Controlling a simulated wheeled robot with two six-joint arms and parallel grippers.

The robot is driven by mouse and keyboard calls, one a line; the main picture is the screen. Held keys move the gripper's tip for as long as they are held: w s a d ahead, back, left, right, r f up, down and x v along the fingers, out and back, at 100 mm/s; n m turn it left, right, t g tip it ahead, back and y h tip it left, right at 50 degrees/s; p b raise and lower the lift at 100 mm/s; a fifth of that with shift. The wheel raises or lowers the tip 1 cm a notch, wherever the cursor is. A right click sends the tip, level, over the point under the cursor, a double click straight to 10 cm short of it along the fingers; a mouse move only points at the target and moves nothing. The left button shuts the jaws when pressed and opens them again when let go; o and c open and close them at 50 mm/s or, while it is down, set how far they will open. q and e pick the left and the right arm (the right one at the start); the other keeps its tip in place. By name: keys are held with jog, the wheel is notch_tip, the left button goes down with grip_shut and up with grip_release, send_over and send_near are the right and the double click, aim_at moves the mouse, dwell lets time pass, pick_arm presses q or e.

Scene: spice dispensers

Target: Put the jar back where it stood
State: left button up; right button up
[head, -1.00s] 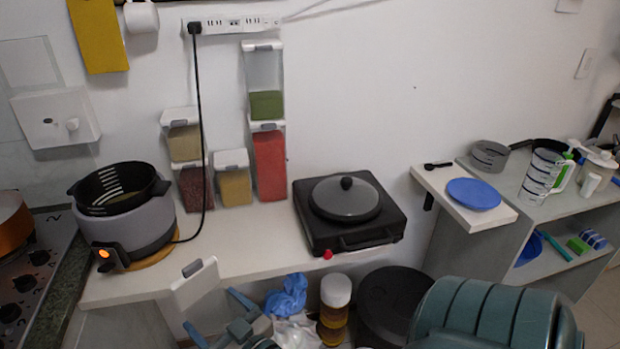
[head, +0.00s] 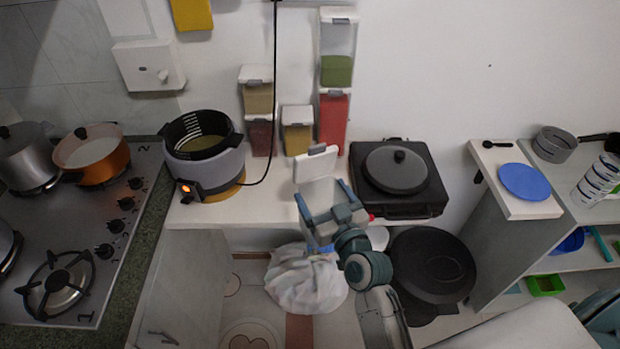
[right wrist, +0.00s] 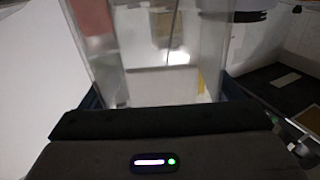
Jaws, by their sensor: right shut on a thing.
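My right gripper (head: 320,191) is shut on a clear jar with a white lid (head: 316,163). It holds the jar upright over the front part of the counter (head: 225,211), just in front of the other jars. In the right wrist view the jar's clear walls (right wrist: 215,45) stand between the fingers; it looks empty. Behind it are a small yellow jar (head: 297,138), a brown-yellow jar (head: 259,98) on a dark red one (head: 262,138), and a green-filled jar (head: 337,68) on a red one (head: 332,120). My left gripper is not in view.
A grey cooker (head: 205,166) stands left of the jars and a black hot plate with a lid (head: 398,178) right of them. A black cord hangs in front of the left stack.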

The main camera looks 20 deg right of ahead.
aim_at(326, 193)
jog(key=w+f+b, duration=0.1)
jog(key=w+f, duration=0.1)
jog(key=w, duration=0.5)
jog(key=w+d+f+b, duration=0.1)
jog(key=w+f, duration=0.2)
jog(key=w, duration=0.4)
jog(key=shift+w+d, duration=0.15)
jog(key=shift+w, duration=0.1)
jog(key=shift+f, duration=0.1)
jog(key=o, duration=1.5)
jog(key=s+b, duration=0.1)
jog(key=s, duration=0.3)
jog(key=s+d+b, duration=0.1)
jog(key=s, duration=0.3)
jog(key=s+b, duration=0.1)
jog(key=s, duration=0.3)
jog(key=shift+d, duration=0.2)
